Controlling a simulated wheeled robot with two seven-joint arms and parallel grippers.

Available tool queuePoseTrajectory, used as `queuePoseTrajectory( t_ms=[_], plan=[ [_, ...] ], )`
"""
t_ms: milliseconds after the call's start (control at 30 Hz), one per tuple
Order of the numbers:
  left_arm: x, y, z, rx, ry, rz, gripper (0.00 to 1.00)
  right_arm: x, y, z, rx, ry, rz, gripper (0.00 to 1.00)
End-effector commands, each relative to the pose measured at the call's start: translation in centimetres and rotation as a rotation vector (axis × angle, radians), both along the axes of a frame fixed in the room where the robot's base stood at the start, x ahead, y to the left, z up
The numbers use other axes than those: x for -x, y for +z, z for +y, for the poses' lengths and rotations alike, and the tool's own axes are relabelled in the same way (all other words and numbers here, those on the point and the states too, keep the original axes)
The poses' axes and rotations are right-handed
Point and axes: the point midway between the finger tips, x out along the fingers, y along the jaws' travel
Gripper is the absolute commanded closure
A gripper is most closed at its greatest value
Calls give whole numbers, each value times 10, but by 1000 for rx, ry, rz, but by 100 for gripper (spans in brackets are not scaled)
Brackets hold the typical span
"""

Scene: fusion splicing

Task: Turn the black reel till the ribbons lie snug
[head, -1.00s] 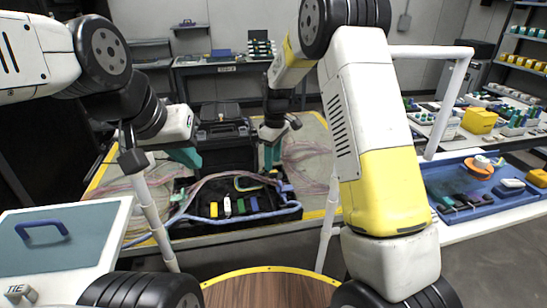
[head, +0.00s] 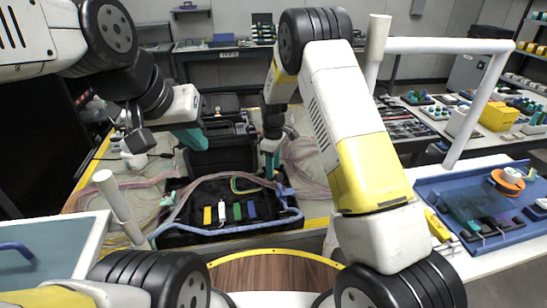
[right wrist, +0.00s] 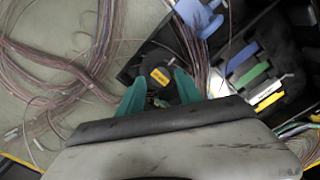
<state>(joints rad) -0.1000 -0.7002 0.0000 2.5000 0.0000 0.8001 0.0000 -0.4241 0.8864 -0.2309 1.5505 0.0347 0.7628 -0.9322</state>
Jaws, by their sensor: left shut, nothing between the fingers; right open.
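The black reel (right wrist: 178,88) with a yellow label (right wrist: 160,76) shows in the right wrist view. My right gripper (right wrist: 157,90) is open, with its green fingers on either side of the reel's near part; I cannot tell whether they touch it. In the head view my right gripper (head: 271,165) is low at the back right of the black tray (head: 180,236), and the reel is not clear there. My left gripper (head: 195,138) is shut and empty, in front of the open black case. Pink ribbons (right wrist: 58,70) lie in loose loops left of the reel, with more beside it.
The tray holds yellow, white, green and blue pieces (head: 237,211) and a pale blue tube (head: 230,231). The open black case (head: 222,152) stands behind. A blue tray (head: 470,190) with an orange reel (head: 508,181) lies on the right-hand table.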

Motion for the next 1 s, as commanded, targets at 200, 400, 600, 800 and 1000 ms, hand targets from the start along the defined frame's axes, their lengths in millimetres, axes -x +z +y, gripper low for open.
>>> queuePoseTrajectory(
  t_ms=[200, 400, 600, 800, 1000],
  plan=[
    [0, 0, 0, 0, 0, 0, 100, 0, -16, 0, 0, -1, 0, 59],
    [0, 0, 0, 0, 0, 0, 100, 0, -17, 0, -1, -1, -1, 59],
    [0, 0, 0, 0, 0, 0, 100, 0, -17, 0, -1, -1, -1, 88],
    [0, 0, 0, 0, 0, 0, 100, 0, -17, 0, -1, -2, -1, 100],
    [0, 0, 0, 0, 0, 0, 100, 0, -17, 0, -1, -36, -1, 100]
  ],
)
